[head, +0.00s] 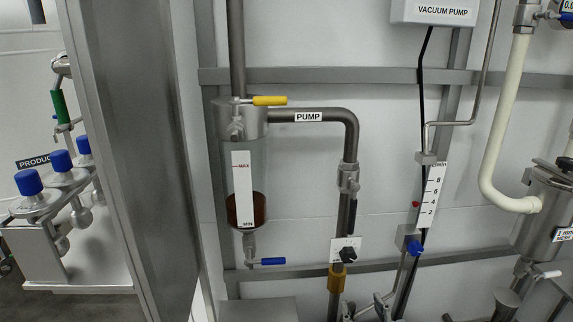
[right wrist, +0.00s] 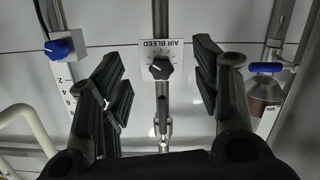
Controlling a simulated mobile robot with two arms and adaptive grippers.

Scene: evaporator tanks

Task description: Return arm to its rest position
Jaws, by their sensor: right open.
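My right gripper (head: 366,308) shows at the bottom edge of the head view, below the black air bleed knob (head: 347,255) on its white plate. In the right wrist view my right gripper (right wrist: 158,78) has its two black fingers spread wide apart. The air bleed knob (right wrist: 160,67) shows in the gap between them, farther off at the wall, and nothing is held. Most of my right arm is outside the head view. My left gripper does not show.
A steel pipe carries the knob plate. A sight glass (head: 244,185) with a blue-handled valve (head: 266,262) is left of it. A blue knob (head: 415,247) and scale (head: 433,190) are to the right.

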